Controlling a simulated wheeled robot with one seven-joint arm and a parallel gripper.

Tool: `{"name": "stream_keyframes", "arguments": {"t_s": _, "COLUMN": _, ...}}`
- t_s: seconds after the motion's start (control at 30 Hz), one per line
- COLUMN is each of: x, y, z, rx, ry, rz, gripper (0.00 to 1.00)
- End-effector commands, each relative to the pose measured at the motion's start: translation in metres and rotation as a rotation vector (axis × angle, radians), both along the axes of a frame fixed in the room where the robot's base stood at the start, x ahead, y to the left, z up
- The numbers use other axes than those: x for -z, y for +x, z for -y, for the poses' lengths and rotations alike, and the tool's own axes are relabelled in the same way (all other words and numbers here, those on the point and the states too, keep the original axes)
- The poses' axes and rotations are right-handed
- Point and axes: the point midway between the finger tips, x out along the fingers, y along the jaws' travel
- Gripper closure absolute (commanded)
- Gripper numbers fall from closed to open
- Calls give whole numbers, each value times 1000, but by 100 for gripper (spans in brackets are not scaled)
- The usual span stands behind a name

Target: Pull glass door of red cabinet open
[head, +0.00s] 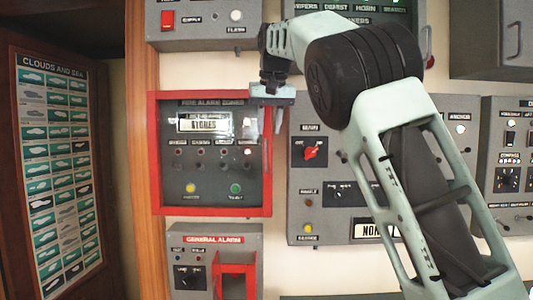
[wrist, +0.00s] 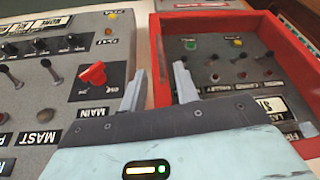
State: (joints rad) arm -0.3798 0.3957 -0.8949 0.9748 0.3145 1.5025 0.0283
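The red cabinet (head: 156,150) is on the wall in the head view, with "FIRE ALARM ZONES" lettering and a "STORES" label inside. Its glass front is hard to make out, and the door looks shut or nearly so. My gripper (head: 273,128) is at the cabinet's right edge, fingers pointing down. In the wrist view, which is upside down, my gripper (wrist: 158,80) is open, with a finger on each side of the red side edge (wrist: 157,50). I cannot tell whether either finger touches it.
A grey panel with a red rotary switch (head: 310,153) stands close to the right of the cabinet. A grey general alarm box (head: 193,241) with a red frame is below. A grey box (head: 208,35) is above. A cloud chart (head: 60,170) hangs at left.

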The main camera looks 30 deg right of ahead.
Motion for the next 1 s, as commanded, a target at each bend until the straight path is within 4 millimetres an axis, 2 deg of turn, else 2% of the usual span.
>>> {"name": "stream_keyframes", "arguments": {"t_s": 0.03, "x": 11, "y": 4, "z": 1, "rx": -1, "ry": 1, "rz": -5, "gripper": 69}}
{"name": "stream_keyframes", "arguments": {"t_s": 0.2, "x": 40, "y": 15, "z": 6, "rx": 0, "ry": 1, "rz": -4, "gripper": 69}}
{"name": "stream_keyframes", "arguments": {"t_s": 0.4, "x": 63, "y": 24, "z": 10, "rx": 0, "ry": 0, "rz": -3, "gripper": 69}}
{"name": "stream_keyframes", "arguments": {"t_s": 0.6, "x": 71, "y": 27, "z": 11, "rx": 0, "ry": 0, "rz": 0, "gripper": 69}}
{"name": "stream_keyframes", "arguments": {"t_s": 0.83, "x": 71, "y": 27, "z": 11, "rx": 0, "ry": 0, "rz": 0, "gripper": 69}}
{"name": "stream_keyframes", "arguments": {"t_s": 0.93, "x": 71, "y": 27, "z": 11, "rx": 0, "ry": 0, "rz": 0, "gripper": 97}}
{"name": "stream_keyframes", "arguments": {"t_s": 1.0, "x": 71, "y": 27, "z": 11, "rx": 0, "ry": 0, "rz": 0, "gripper": 100}}
